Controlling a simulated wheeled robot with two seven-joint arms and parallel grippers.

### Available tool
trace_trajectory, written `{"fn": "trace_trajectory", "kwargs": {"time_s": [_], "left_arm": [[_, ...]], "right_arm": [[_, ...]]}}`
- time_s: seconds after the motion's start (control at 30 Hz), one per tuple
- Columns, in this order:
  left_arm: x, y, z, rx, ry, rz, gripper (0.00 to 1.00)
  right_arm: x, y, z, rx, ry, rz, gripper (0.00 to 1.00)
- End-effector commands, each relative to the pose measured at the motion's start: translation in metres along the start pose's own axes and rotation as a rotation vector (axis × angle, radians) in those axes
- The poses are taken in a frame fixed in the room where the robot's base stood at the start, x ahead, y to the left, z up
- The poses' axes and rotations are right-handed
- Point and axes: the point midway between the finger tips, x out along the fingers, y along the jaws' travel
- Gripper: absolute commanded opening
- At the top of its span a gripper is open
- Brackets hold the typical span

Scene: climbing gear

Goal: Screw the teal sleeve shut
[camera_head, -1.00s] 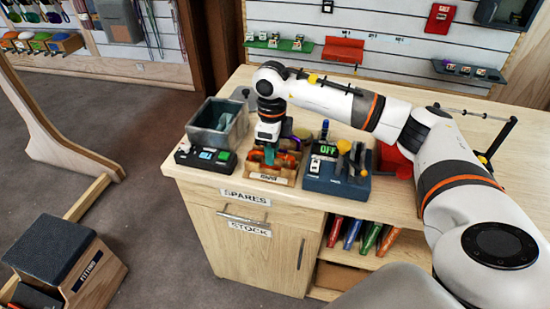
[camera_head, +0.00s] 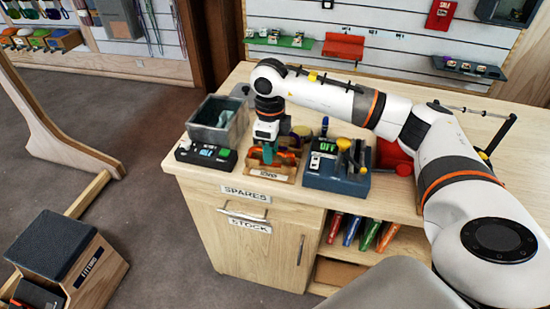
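My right gripper (camera_head: 267,146) points straight down over a small wooden tray (camera_head: 265,171) on the workbench. A small teal piece (camera_head: 268,154), perhaps the teal sleeve, shows right at the fingertips. It is too small to tell whether the fingers are closed on it or whether it is screwed shut. Orange and reddish gear (camera_head: 287,157) lies in the tray beside the gripper, partly hidden by it. My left gripper is not in view.
A grey open bin (camera_head: 217,121) and a black button box (camera_head: 205,153) stand left of the tray. A dark blue device with a green OFF display (camera_head: 328,147) and yellow-topped levers stands close on the right. The bench (camera_head: 430,112) is mostly clear behind my arm.

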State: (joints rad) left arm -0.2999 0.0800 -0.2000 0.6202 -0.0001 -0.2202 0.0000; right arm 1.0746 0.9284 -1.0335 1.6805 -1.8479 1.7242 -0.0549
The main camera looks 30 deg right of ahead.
Motion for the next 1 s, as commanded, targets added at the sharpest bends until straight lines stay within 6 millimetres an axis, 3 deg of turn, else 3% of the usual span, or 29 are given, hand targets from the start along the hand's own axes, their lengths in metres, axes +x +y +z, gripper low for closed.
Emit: {"fn": "trace_trajectory", "kwargs": {"time_s": [0.33, 1.0], "left_arm": [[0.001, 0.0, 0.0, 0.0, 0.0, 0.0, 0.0], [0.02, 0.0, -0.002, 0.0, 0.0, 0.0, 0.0]], "right_arm": [[0.002, -0.004, 0.0, -0.001, -0.001, -0.001, 0.4], [0.026, -0.004, 0.0, -0.001, -0.002, -0.002, 0.4]]}}
